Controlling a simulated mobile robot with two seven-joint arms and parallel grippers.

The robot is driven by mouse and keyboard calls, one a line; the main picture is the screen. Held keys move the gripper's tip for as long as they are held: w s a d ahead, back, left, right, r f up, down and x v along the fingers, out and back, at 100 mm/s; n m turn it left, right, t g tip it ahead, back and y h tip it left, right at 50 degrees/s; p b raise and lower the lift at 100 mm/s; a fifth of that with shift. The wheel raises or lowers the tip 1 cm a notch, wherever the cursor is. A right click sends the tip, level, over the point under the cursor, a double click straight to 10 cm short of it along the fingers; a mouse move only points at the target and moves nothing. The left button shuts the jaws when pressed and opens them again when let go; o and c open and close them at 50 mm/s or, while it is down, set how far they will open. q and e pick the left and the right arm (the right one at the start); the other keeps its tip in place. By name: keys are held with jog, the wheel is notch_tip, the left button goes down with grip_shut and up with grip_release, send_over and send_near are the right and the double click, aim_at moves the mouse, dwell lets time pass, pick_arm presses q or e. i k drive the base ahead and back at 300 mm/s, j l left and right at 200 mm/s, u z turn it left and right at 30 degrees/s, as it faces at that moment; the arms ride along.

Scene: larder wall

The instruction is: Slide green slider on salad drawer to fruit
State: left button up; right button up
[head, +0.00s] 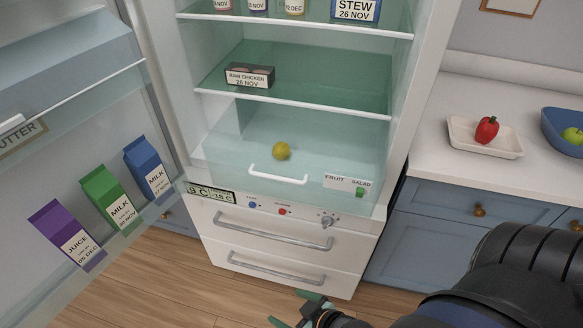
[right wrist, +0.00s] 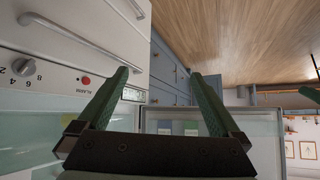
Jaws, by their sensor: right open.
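The salad drawer (head: 225,160) is a clear bin at the bottom of the open fridge, with a white handle and a yellow-green round fruit showing in it. Its front has a white label strip (head: 338,181) reading FRUIT at left and SALAD at right. The small green slider (head: 360,192) sits at the SALAD end. My right gripper (head: 295,309) is low in front of the lower drawers, well below the slider and apart from it. In the right wrist view its green fingers (right wrist: 158,85) are spread and empty. The slider cannot be made out there. My left gripper is not seen.
The open fridge door (head: 100,85) with cartons stands at left. Below the salad drawer are a display (head: 212,193), buttons, a knob (head: 328,221) and two drawers with bar handles (head: 275,231). A counter (head: 460,105) with a tray and bowl is at right. Open floor lies in front.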

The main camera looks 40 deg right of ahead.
aim_at(360, 191)
jog(key=z, duration=1.65)
